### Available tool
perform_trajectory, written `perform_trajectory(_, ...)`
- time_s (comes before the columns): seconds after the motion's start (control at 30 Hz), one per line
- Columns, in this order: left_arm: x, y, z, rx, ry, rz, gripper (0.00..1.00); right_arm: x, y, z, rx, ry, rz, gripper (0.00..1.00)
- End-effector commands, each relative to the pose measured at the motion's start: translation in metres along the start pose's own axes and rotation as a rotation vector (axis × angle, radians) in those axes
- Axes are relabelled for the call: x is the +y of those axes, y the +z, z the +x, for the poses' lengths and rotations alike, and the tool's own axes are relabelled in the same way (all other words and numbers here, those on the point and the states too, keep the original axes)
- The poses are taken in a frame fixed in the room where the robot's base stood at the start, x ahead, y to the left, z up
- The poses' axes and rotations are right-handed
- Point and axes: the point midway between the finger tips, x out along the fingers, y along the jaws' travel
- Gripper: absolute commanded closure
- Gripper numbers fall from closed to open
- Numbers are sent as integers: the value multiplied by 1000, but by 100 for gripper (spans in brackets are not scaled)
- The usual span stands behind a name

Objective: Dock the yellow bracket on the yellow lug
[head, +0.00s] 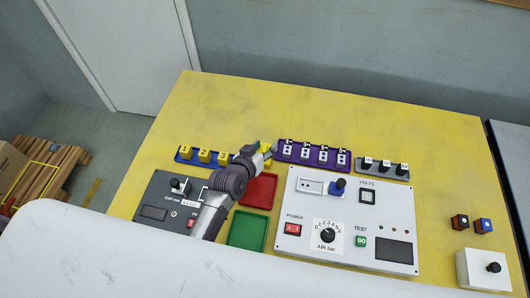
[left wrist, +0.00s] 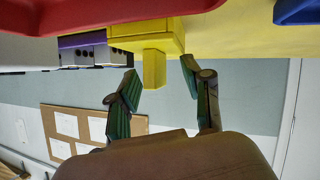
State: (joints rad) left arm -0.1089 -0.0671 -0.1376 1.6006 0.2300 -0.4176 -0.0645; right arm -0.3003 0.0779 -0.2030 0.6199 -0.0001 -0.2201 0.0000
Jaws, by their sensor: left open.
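In the left wrist view a yellow block (left wrist: 150,36) with a narrower yellow stub (left wrist: 154,70) shows between and beyond the fingertips of my left gripper (left wrist: 160,74). The fingers are open, one on each side of the stub, and I see no clear contact. In the head view my left gripper (head: 262,152) is between the blue rack and the purple rack. It partly hides a yellow piece (head: 266,161) there. I cannot tell whether the yellow piece is the bracket or the lug. My right gripper is not in view.
A blue rack (head: 180,156) holds numbered yellow blocks (head: 204,155). A purple rack (head: 312,163) holds several white units. A red tray (head: 262,190), a green tray (head: 247,230), a white panel (head: 300,258) and a dark panel (head: 150,190) lie nearer. The far table (head: 300,110) is clear.

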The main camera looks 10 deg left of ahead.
Motion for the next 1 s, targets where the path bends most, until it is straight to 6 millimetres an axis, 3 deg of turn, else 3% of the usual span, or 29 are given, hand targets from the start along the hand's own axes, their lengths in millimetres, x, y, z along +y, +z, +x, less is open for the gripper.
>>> perform_trajectory(0.07,0,0,0,0,0,0,50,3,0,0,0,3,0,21)
perform_trajectory(0.37,0,0,0,-1,0,0,99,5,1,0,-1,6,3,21)
perform_trajectory(1.0,3,1,-1,-8,4,-4,100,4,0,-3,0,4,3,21)
